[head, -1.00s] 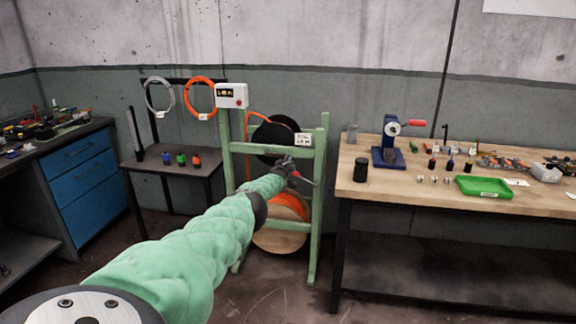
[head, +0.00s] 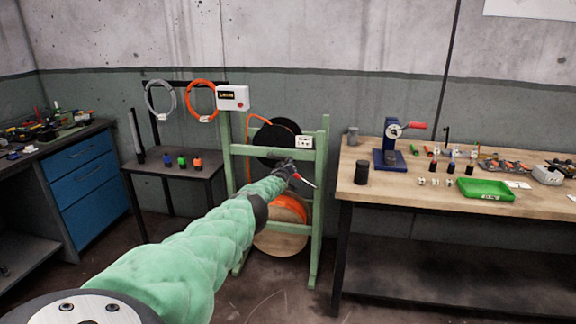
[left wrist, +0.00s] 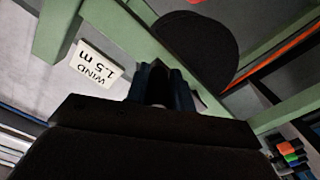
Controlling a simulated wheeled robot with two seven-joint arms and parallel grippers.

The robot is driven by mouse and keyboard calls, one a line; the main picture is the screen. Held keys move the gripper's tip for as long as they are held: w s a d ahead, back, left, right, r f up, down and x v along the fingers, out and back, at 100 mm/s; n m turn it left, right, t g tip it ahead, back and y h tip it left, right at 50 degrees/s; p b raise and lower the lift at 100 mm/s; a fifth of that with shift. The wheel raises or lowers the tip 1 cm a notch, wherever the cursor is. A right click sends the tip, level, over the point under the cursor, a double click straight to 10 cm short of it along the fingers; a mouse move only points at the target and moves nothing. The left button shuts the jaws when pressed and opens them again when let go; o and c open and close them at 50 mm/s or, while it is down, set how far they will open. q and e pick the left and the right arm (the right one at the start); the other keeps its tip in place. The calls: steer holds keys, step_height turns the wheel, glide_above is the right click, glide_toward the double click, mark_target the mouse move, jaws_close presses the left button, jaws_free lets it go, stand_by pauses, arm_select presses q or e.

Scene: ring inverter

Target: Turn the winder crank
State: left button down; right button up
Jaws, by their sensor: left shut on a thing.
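The winder is a green frame (head: 322,190) with a black reel (head: 276,139) above and an orange-wound wooden spool (head: 286,211) below. My left arm reaches across its front. My left gripper (head: 291,171) is at the middle of the frame, shut on the winder crank; a red piece and a pale bar of the crank (head: 306,182) show just right of it. In the left wrist view, the dark fingers (left wrist: 161,88) are close together before the frame, and their grip is mostly hidden. A white "WIND 1.5 m" label (left wrist: 95,64) shows there. My right gripper is out of view.
A white display box (head: 232,98) with a red button tops the winder. A wooden workbench (head: 400,192) with a blue press and a green tray (head: 486,189) stands right. A small dark table (head: 170,167) and blue drawers (head: 83,170) stand left.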

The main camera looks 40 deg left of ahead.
arm_select(q)
steer(key=shift+s+a+r, duration=0.25)
steer(key=shift+s+a, duration=0.05)
steer(key=shift+a, duration=0.25)
steer(key=c, duration=1.5)
jaws_free()
steer(key=o, duration=0.3)
steer(key=shift+a+f, duration=0.2)
steer(key=shift+f, duration=0.2)
steer(key=shift+w+d, duration=0.2)
steer(key=shift+d, duration=0.15)
